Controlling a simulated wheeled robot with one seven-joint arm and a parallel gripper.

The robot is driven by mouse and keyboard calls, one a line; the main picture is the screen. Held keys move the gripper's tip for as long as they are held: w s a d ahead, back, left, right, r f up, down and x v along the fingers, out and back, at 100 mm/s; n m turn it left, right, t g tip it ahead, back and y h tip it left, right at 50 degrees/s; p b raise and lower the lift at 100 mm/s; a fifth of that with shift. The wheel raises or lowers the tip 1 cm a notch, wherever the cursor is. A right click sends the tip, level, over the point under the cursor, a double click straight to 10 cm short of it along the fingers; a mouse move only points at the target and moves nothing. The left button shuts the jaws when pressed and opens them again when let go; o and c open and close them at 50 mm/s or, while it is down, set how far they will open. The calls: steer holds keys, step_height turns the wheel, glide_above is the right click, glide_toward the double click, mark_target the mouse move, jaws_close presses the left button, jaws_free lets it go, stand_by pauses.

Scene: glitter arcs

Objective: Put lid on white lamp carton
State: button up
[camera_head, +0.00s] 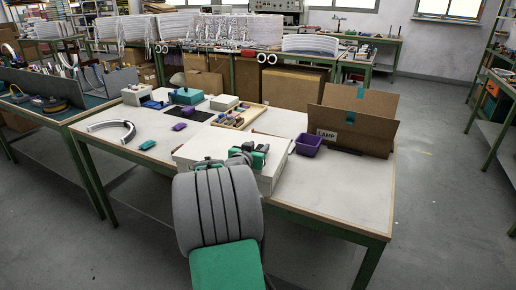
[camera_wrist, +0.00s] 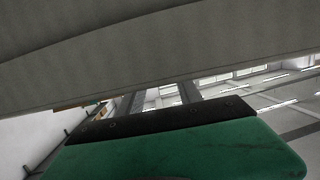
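A large, low white box (camera_head: 192,151) lies at the near middle of the table; I cannot tell if it is the carton or its lid. A brown cardboard carton (camera_head: 362,135) with a white LAMP label stands at the right with raised panels. My grey and green arm reaches over the white box and hides part of it. In the wrist view, my gripper (camera_wrist: 158,98) shows two grey fingers apart, with a bright gap between them. A broad grey surface crosses above and hides their ends; what it is, I cannot tell.
A purple bin (camera_head: 308,145) stands between the white box and brown carton. A wooden tray (camera_head: 238,117), small white boxes (camera_head: 224,102), a teal box (camera_head: 186,96) and a curved grey arc (camera_head: 112,126) occupy the left and back. The table's right front (camera_head: 345,190) is clear.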

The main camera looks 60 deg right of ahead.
steer(key=shift+o, duration=0.4)
steer(key=v, duration=0.7)
steer(key=shift+s+a, duration=0.15)
steer(key=shift+a, duration=0.25)
steer(key=w+a+r+n+t+y+p, duration=0.1)
steer(key=w+a+n+t+y+p, duration=0.2)
steer(key=a, duration=0.9)
steer(key=w+a+r+n+y+p, duration=0.1)
steer(key=w+a+n+y+p, duration=0.35)
steer(key=a, duration=0.75)
steer(key=s+a+n+g+y+p, duration=0.1)
steer(key=s+a+n+y+p, duration=0.2)
steer(key=a, duration=0.9)
steer(key=s+a+r+n+g+y+p, duration=0.1)
steer(key=s+a+n+y, duration=0.4)
steer(key=a, duration=0.8)
steer(key=shift+s+g+p, duration=0.5)
steer(key=shift+s+p, duration=0.5)
steer(key=shift+s, duration=0.05)
